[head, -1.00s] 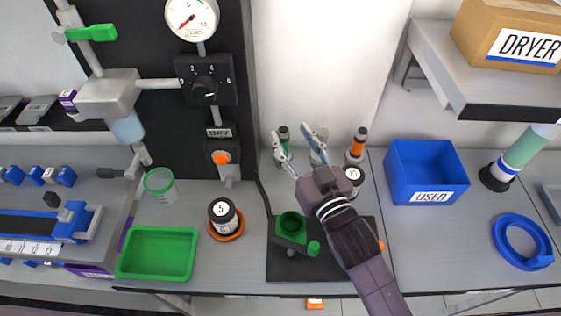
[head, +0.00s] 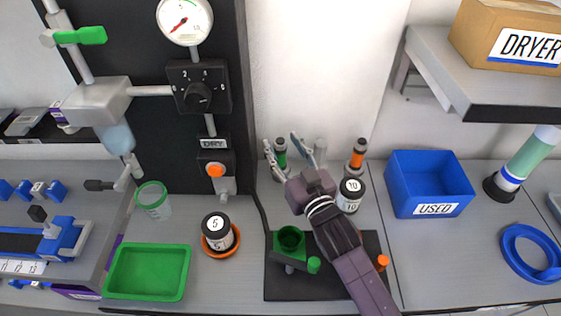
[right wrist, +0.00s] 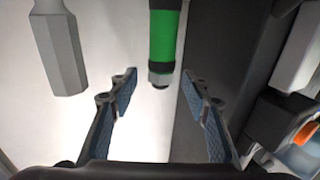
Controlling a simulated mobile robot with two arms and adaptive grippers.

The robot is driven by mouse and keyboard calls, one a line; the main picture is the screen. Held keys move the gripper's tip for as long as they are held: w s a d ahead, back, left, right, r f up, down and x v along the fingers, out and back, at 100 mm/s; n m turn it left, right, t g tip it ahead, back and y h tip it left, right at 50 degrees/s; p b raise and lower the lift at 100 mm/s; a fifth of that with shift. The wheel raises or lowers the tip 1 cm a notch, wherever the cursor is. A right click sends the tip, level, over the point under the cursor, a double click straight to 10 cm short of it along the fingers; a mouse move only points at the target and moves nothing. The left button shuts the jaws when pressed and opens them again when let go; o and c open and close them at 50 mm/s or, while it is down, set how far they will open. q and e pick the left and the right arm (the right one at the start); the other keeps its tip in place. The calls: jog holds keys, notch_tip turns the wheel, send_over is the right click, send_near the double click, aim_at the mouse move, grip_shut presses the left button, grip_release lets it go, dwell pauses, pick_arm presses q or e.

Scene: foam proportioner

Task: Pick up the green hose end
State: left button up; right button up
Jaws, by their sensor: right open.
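The green hose end (head: 281,155) stands upright at the back of the bench, against the white wall, with black at its ends. My right gripper (head: 281,140) is open and empty, with its two fingers on either side of the hose end in the head view. In the right wrist view, the hose end (right wrist: 163,38) hangs into the picture from the top, beyond and between the open fingertips (right wrist: 160,78). It seems apart from both fingers. My left gripper is not in view.
A grey fitting (right wrist: 60,45) is left of the hose end in the right wrist view. An orange hose end (head: 357,155) and a bottle marked 10 (head: 350,195) stand right of my gripper. A green cup holder (head: 290,240) sits below. The dark panel (head: 215,120) rises at left.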

jog(key=shift+x, duration=0.85)
jog(key=shift+s+a, duration=0.1)
grip_shut()
